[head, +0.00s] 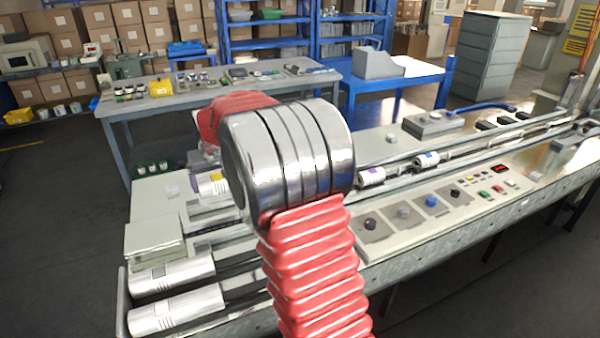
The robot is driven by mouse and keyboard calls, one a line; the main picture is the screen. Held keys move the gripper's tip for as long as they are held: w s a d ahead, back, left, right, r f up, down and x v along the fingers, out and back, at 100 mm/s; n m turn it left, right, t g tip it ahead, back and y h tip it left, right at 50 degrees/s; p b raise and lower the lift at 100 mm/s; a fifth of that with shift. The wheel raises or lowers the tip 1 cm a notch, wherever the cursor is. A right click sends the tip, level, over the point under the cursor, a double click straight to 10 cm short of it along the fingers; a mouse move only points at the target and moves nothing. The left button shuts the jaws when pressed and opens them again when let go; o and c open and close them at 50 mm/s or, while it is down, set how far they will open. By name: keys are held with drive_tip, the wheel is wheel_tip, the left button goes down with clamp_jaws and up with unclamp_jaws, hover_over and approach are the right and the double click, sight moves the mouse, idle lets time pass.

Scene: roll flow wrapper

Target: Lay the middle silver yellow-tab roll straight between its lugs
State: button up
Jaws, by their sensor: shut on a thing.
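My gripper is not in view; my own arm, with its silver joint and red ribbed sleeves, fills the middle and hides what lies behind it. A short pale roll with a yellow mark (207,188) shows just left of the joint, partly covered by it. I cannot tell whether it is held or resting, or whether it is the middle roll. The lugs cannot be made out.
Two large silver cylinders (178,309) lie at the machine's near left end beside a grey-green box (154,240). A control panel (415,214) with knobs runs along the front. Long rails (500,137) stretch to the right. A workbench (225,88) stands behind.

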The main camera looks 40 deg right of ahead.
drive_tip(key=s+d+f, duration=0.1)
drive_tip(key=d+f, duration=0.1)
drive_tip(key=d, duration=0.7)
drive_tip(key=s+d+f+t, duration=0.1)
drive_tip(key=d+f, duration=0.2)
drive_tip(key=d, duration=0.7)
drive_tip(key=s+d+f, duration=0.1)
drive_tip(key=d+f, duration=0.1)
drive_tip(key=d, duration=0.8)
drive_tip(key=shift+s+d+f, duration=0.15)
drive_tip(key=shift+s+d, duration=0.1)
drive_tip(key=shift+s, duration=0.1)
drive_tip(key=shift+f, duration=0.1)
drive_tip(key=shift+h, duration=0.3)
drive_tip(key=shift+f, duration=4.2)
drive_tip(key=shift+f, duration=0.55)
drive_tip(key=o, duration=1.2)
drive_tip(key=shift+s, duration=0.1)
